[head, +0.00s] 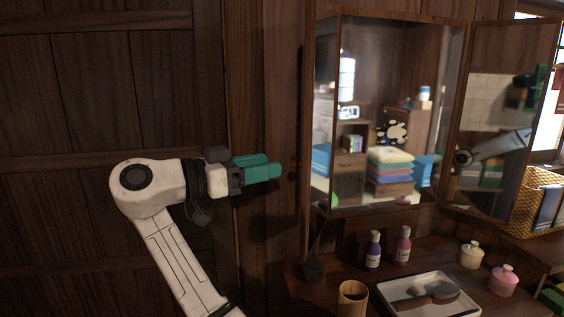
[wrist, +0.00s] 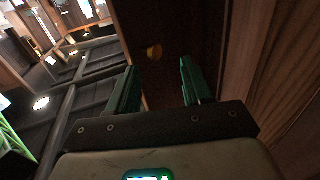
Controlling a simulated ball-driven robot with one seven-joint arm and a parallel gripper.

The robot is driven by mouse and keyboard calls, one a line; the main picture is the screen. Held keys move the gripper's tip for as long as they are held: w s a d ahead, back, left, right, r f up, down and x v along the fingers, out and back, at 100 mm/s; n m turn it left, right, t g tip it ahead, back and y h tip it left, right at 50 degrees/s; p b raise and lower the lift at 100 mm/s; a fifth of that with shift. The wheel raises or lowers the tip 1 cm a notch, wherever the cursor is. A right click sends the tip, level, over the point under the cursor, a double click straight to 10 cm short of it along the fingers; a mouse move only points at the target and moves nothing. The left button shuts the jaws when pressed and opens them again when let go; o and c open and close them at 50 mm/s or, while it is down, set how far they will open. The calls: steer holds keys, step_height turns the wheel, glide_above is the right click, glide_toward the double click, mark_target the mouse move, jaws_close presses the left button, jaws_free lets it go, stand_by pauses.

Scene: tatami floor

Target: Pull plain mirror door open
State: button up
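A wood-framed mirror cabinet (head: 385,208) hangs on the wall in the head view. Its wide middle mirror (head: 430,60) bears a pale splash-shaped mark. A mirror door without a mark (head: 490,110) stands angled out at the right and reflects my arm. A small brass knob (head: 297,162) is at the cabinet's dark left edge; in the wrist view a knob (wrist: 155,52) shows ahead, between the fingertips. I cannot tell which panel bears it. My gripper (head: 278,170) is left of the knob, pointing right; its green fingers (wrist: 158,75) are open and empty, short of the knob.
Below the mirror, a wooden counter (head: 335,270) holds a purple bottle (head: 373,251), a pink bottle (head: 403,246), a bamboo cup (head: 353,298), a white tray (head: 470,310) with brushes and two lidded jars. A wooden wall (head: 75,90) lies behind my arm.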

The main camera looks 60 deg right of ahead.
steer(key=v, duration=0.5)
steer(key=shift+s, duration=0.1)
stand_by(0.4)
step_height(320, 180, down, 19)
steer(key=s+d+n+t+y, duration=0.1)
steer(key=d+n+t+y, duration=0.15)
steer(key=n+t, duration=0.55)
steer(key=s+a+f+n+t+y, duration=0.25)
steer(key=f+n, duration=0.25)
steer(key=f, duration=0.3)
steer(key=s+a+f+n+t+y, duration=0.1)
steer(key=s+a+f+n+y, duration=0.2)
steer(key=f, duration=0.5)
steer(key=s+a+f+n+t+y, duration=0.2)
steer(key=s+a+f+n+y, duration=0.6)
steer(key=s+a, duration=0.25)
steer(key=s+d+f+g, duration=0.1)
steer(key=s+f+g, duration=0.4)
steer(key=s, duration=0.6)
step_height(320, 180, up, 14)
steer(key=w+p, duration=0.1)
steer(key=p, duration=1.4)
steer(key=shift+d+r+m+t+p, duration=0.2)
steer(key=shift+r+m+t+p, duration=0.1)
steer(key=shift+t+p, duration=0.15)
